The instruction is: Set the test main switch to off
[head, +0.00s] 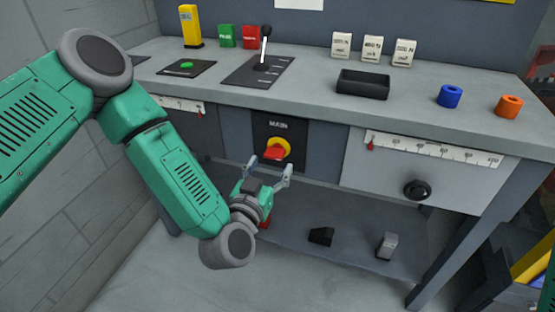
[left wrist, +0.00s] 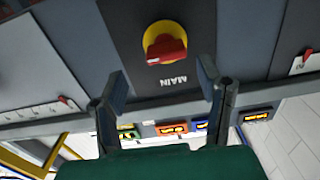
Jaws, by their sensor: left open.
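The main switch is a red handle (head: 274,153) on a yellow disc, set in a black panel (head: 263,131) marked MAIN on the bench front. In the head view the handle lies roughly crosswise. In the left wrist view the switch (left wrist: 166,46) shows upside down, with the handle close to level in the picture. My left gripper (head: 269,167) is open and empty, just below and in front of the switch. In the left wrist view its two fingers (left wrist: 162,80) are spread apart, and the handle lies beyond their tips, apart from them. My right gripper is not in view.
A lever (head: 264,50) on a dark plate, a green button (head: 187,65) and a black tray (head: 363,84) are on the bench top (head: 310,104). A slider scale (head: 430,149) and a black knob (head: 417,190) are right of the switch. A lower shelf (head: 345,225) lies below.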

